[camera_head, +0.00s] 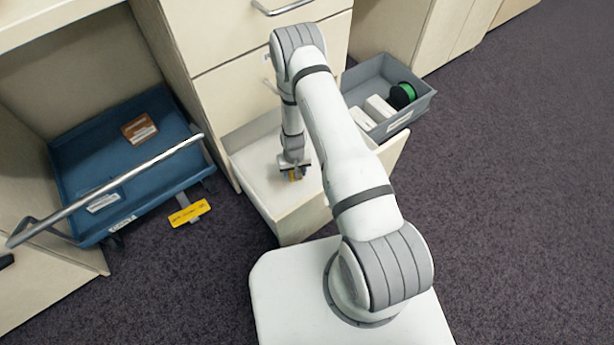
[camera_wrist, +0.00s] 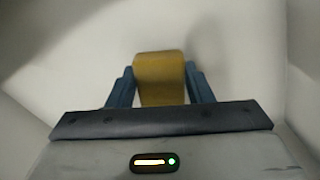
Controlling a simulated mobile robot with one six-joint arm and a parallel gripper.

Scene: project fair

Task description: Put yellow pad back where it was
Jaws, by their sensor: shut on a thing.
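My gripper (camera_head: 296,174) is low inside an open, pale drawer (camera_head: 249,169). In the wrist view my gripper (camera_wrist: 160,88) is shut on the yellow pad (camera_wrist: 160,72), with a dark blue finger on either side of it. In the head view only a small bit of the pad shows below the gripper. The pale surface of the drawer lies around and beyond the pad in the wrist view. I cannot tell whether the pad touches the drawer floor. No other thing shows in the visible part of the drawer.
A blue cart (camera_head: 75,150) with a metal handle stands left, holding a brown box (camera_head: 139,129). A yellow tag (camera_head: 189,213) is beside it near the floor. A grey bin (camera_head: 425,99) right of the drawer holds white boxes and a green-black spool (camera_head: 402,95). Carpet is clear at right.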

